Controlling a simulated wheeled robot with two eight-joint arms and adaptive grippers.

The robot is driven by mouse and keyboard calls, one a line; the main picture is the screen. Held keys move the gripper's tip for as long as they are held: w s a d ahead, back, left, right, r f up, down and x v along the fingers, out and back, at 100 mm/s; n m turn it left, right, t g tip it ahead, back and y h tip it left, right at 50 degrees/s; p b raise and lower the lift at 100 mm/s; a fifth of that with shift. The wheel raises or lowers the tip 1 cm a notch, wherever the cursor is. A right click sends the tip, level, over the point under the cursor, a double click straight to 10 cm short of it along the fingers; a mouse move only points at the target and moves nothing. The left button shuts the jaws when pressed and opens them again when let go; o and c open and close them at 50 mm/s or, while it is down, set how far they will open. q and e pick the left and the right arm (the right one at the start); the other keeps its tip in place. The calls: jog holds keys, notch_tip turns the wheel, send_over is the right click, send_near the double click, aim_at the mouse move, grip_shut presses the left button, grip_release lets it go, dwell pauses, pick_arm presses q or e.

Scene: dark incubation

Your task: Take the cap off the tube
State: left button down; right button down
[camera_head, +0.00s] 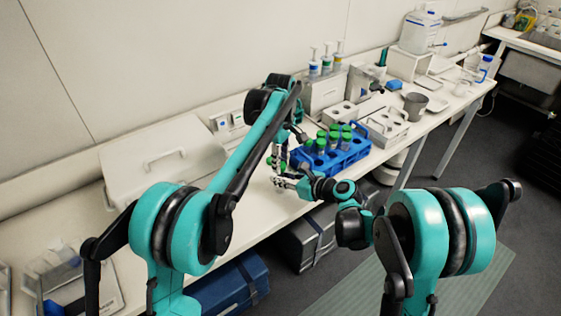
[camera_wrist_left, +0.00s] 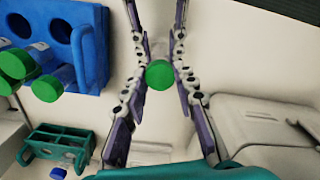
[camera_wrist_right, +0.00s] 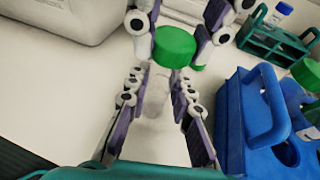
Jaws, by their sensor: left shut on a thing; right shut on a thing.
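A clear tube (camera_wrist_right: 157,100) stands between the fingers of my right gripper (camera_wrist_right: 158,88), which is shut on its body. Its green cap (camera_wrist_right: 174,46) is at the tube's top; I cannot tell whether a gap lies between them. The cap also shows in the left wrist view (camera_wrist_left: 160,75), between the fingers of my left gripper (camera_wrist_left: 160,85), which is shut on it. In the head view my left gripper (camera_head: 279,152) is above my right gripper (camera_head: 284,183), over the bench. The tube is too small to make out there.
A blue rack (camera_head: 345,157) with several green-capped tubes stands just right of the grippers. It also shows in the right wrist view (camera_wrist_right: 236,125). A small green rack (camera_wrist_left: 65,141) is nearby. A white lidded box (camera_head: 165,165) stands to the left. Bare bench lies beneath.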

pick_arm(q)
jog(key=n, duration=0.2)
jog(key=shift+n, duration=0.4)
jog(key=shift+r, duration=0.25)
jog(key=shift+r, duration=0.9)
jog(key=shift+r, duration=2)
pick_arm(e)
jog(key=c, duration=1.3)
grip_release()
jog(key=shift+o, duration=0.2)
